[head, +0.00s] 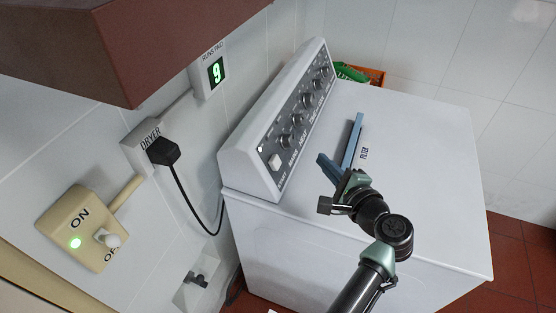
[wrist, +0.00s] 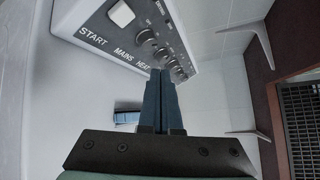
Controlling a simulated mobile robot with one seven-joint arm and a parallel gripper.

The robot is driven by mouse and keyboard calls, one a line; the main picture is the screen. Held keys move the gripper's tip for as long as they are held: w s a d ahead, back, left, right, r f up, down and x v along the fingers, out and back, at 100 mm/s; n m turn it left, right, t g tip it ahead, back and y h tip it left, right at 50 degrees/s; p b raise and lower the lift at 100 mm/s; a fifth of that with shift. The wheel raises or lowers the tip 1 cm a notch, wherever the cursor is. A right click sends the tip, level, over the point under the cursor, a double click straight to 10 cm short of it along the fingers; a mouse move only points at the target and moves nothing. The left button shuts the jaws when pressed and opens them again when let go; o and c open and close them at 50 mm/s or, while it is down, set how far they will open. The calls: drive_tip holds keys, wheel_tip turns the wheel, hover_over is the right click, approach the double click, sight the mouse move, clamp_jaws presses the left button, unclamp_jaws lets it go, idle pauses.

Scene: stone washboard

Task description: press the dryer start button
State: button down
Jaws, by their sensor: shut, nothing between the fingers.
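The dryer (head: 420,140) is a white machine with a raised, sloping control panel (head: 300,115) along its left side. The start button (head: 275,162) is a white square at the panel's near end. It also shows in the wrist view as a white square button (wrist: 121,14) above the word START. My gripper (head: 322,160) is shut and empty, over the dryer top just right of the button and apart from it. In the wrist view its blue fingers (wrist: 160,74) are together, with the button up and to the left of their tips.
Several dark knobs (head: 307,100) line the panel beyond the button. A blue filter handle (head: 353,138) stands on the dryer top near my gripper. The wall has a lit ON/OFF switch (head: 82,228), the dryer plug (head: 163,151) and a display reading 9 (head: 215,72). A brown box overhangs upper left.

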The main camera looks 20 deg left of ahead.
sight(278, 160)
drive_tip(key=a+f+b, duration=0.2)
drive_tip(key=a+f, duration=0.1)
drive_tip(key=a, duration=0.5)
drive_tip(key=shift+f, duration=0.35)
drive_tip(key=shift+a+b, duration=0.15)
drive_tip(key=shift+b, duration=0.15)
idle(1.7)
drive_tip(key=shift+a+f, duration=0.15)
drive_tip(key=shift+a, duration=0.1)
drive_tip(key=shift+a+f+b, duration=0.3)
drive_tip(key=shift+a+f, duration=0.1)
drive_tip(key=shift+a, duration=0.4)
idle(1.1)
drive_tip(key=shift+d+r, duration=0.1)
drive_tip(key=shift+d+r+p, duration=0.25)
drive_tip(key=shift+d, duration=0.3)
drive_tip(key=shift+d+r+p, duration=0.2)
drive_tip(key=shift+d, duration=0.3)
